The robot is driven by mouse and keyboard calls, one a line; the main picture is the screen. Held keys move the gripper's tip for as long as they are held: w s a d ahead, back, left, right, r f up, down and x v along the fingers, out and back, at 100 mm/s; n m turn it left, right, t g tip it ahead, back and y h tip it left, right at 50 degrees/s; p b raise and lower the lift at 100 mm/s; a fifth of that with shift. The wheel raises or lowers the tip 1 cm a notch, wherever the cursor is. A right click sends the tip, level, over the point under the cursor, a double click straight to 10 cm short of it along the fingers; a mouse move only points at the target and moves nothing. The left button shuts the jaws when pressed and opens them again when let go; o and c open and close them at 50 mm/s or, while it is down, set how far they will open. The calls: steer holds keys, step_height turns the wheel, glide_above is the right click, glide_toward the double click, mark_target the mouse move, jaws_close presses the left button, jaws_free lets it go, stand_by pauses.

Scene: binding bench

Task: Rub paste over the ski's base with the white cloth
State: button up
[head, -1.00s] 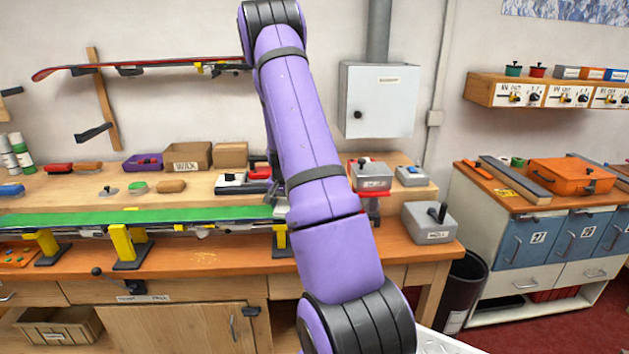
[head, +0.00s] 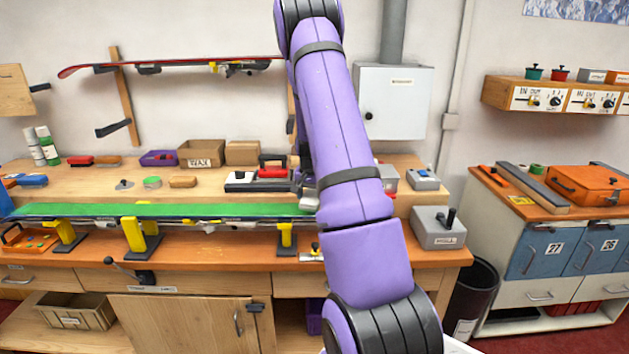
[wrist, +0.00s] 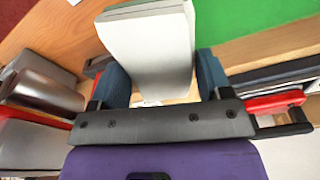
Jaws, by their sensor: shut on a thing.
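The ski (head: 160,210) lies base up along the bench, its base a bright green strip held on yellow supports. Part of the green base (wrist: 260,22) also shows at the top right of the wrist view. My gripper (wrist: 160,88) is shut on the white cloth (wrist: 148,40), which looks like a folded, pale grey-white pad between the two dark blue fingers. The cloth is beside or over the ski's right end; I cannot tell whether it touches the base. In the head view my arm hides most of the gripper. I cannot make out paste on the base.
Behind the ski are a wax box (head: 200,154), a brown block (head: 182,182) and a red-handled tool (head: 272,172). A dark bin (head: 474,298) stands on the floor at right.

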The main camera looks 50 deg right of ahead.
steer(key=shift+d+r, duration=0.1)
steer(key=shift+r, duration=2.6)
